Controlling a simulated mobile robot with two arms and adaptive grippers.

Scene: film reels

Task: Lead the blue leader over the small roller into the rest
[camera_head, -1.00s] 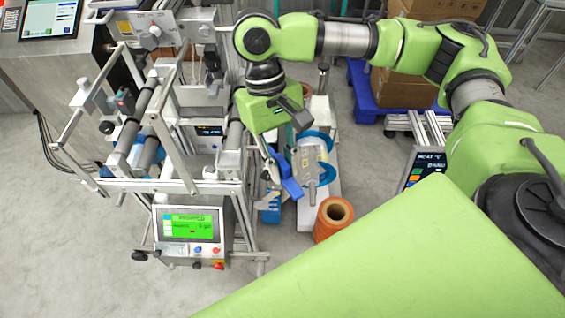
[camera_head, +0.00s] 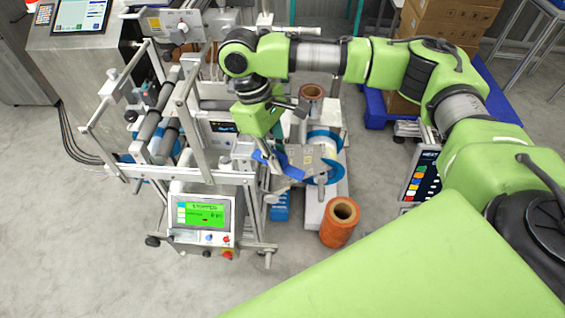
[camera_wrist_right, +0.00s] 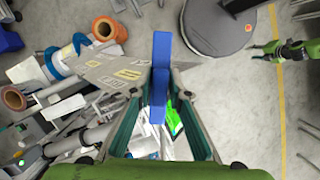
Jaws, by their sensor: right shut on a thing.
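My right gripper (camera_head: 272,152) points down at the right side of the metal winding frame. It is shut on the blue leader (camera_head: 262,160), a flat blue strip. In the right wrist view the leader (camera_wrist_right: 161,50) stands between the fingers (camera_wrist_right: 160,84) and sticks out past their tips. A grey labelled plate (camera_head: 303,160) lies just right of the gripper in the head view. Dark rollers (camera_head: 152,124) sit in the frame to the left. I cannot clearly tell which part is the small roller or the rest. My left gripper is out of view.
A control box with a green screen (camera_head: 202,215) hangs on the frame's front. An orange roll (camera_head: 340,222) stands to the right, near a blue-flanged reel (camera_head: 328,142). Boxes on a blue pallet (camera_head: 376,112) stand behind. Grey floor at front left is clear.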

